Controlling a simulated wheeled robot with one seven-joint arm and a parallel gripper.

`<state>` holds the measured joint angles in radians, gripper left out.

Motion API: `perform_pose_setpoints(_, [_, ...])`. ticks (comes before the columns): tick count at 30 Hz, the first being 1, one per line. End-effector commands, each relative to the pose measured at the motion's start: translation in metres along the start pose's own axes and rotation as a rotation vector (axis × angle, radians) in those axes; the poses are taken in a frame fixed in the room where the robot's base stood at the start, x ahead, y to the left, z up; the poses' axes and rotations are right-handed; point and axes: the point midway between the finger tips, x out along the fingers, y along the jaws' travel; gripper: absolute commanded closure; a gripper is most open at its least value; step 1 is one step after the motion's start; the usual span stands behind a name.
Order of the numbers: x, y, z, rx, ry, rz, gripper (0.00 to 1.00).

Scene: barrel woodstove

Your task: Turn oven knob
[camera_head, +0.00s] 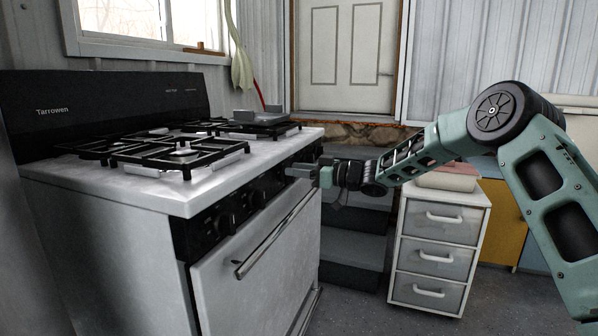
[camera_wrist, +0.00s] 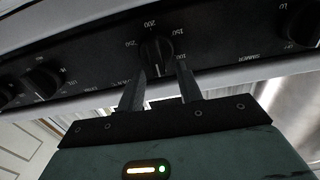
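The white stove (camera_head: 120,215) stands at the left in the head view, with a dark control panel along its front edge. My gripper (camera_wrist: 161,72) is open, with one fingertip at each lower side of this knob. I cannot tell whether the fingers touch it.
Other burner knobs (camera_wrist: 42,81) sit along the panel, with another knob (camera_wrist: 303,25) at the right. The oven door handle (camera_head: 275,235) runs below the panel. A white drawer unit (camera_head: 438,255) stands under my arm. Black grates (camera_head: 180,155) cover the stovetop.

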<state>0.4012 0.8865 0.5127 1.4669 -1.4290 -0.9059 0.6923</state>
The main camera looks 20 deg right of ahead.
Motion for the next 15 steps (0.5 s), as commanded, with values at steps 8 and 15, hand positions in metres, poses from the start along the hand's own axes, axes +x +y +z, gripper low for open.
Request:
perform_pose_setpoints(8, [-0.0004,0.0001,-0.0001,0.0,0.0,0.0,1.0])
perform_pose_setpoints(15, [-0.0003,-0.0007,0.0002,-0.02,0.0,-0.001,1.0])
